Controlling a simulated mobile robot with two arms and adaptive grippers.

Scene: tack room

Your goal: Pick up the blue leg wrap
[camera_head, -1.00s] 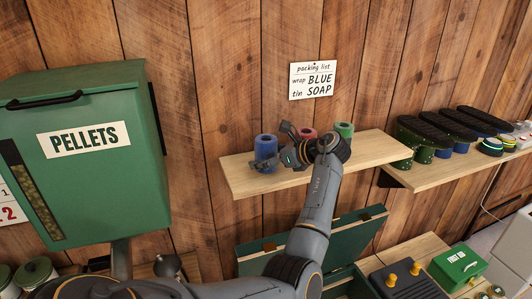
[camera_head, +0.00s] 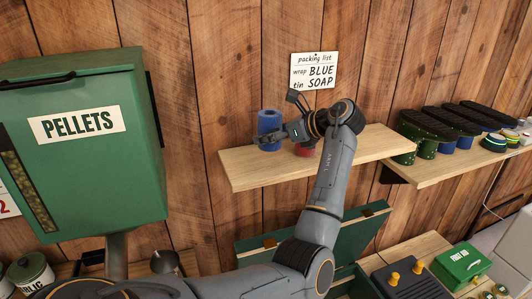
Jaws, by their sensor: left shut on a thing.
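The blue leg wrap (camera_head: 268,122) is an upright blue roll near the left end of the upper wooden shelf (camera_head: 245,172). My left gripper (camera_head: 277,131) reaches in from the right side of the roll and is shut on it, with one finger across its lower front. The roll appears held a little above the shelf. A red wrap (camera_head: 304,151) stands behind and below my gripper, mostly covered by it. The green wrap is hidden behind my left wrist. My right gripper is out of view.
A packing list (camera_head: 314,71) on the wall reads wrap BLUE, tin SOAP. A green PELLETS bin (camera_head: 90,175) stands at the left. A second shelf (camera_head: 410,173) at the right holds several brushes. An open green box (camera_head: 262,242) lies below, beside a green first-aid box (camera_head: 461,262).

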